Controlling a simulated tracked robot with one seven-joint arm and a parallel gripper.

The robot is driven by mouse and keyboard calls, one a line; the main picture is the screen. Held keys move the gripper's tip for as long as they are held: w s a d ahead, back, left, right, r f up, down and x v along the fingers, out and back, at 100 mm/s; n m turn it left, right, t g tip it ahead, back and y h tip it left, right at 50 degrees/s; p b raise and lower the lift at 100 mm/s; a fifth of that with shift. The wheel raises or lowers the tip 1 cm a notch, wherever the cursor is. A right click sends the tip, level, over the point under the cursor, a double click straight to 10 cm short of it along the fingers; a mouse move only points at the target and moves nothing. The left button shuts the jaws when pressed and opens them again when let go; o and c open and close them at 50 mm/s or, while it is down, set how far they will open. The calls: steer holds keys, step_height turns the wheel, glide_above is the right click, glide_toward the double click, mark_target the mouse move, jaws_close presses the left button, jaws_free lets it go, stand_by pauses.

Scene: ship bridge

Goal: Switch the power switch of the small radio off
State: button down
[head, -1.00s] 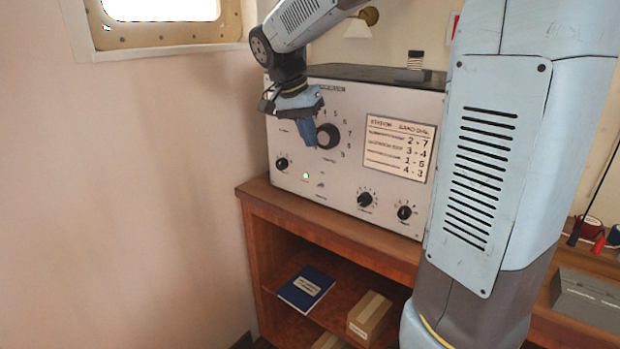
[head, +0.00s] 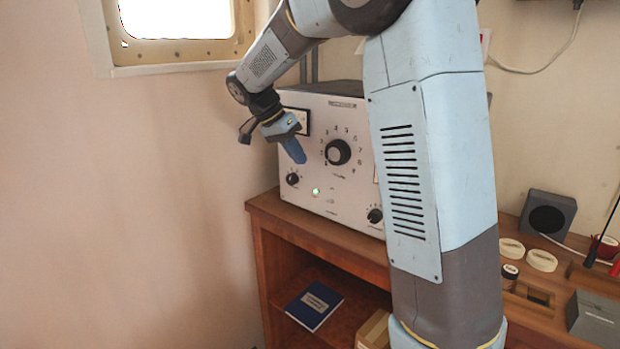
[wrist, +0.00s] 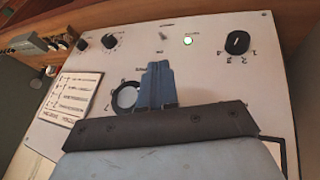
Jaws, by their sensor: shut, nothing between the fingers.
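The radio (head: 350,110) is a pale grey cabinet with a large black dial (head: 338,152), small knobs and a lit green lamp (head: 316,191). It stands on a wooden cabinet. A small toggle switch (head: 331,200) sits beside the lamp; it also shows in the wrist view (wrist: 162,36), but its position is too small to tell. My gripper (head: 298,155) is shut and empty in front of the panel, left of the dial and above the lamp. In the wrist view its blue fingers (wrist: 158,68) partly cover the dial, apart from the toggle.
My arm hides the radio's right part in the head view. A black speaker (head: 547,215), pale rings (head: 541,260) and a grey box (head: 594,318) are on the desk at right. A blue book (head: 314,305) lies on the shelf below.

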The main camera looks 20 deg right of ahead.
mark_target(330, 201)
steer(key=x, duration=1.3)
steer(key=shift+d+f, duration=0.15)
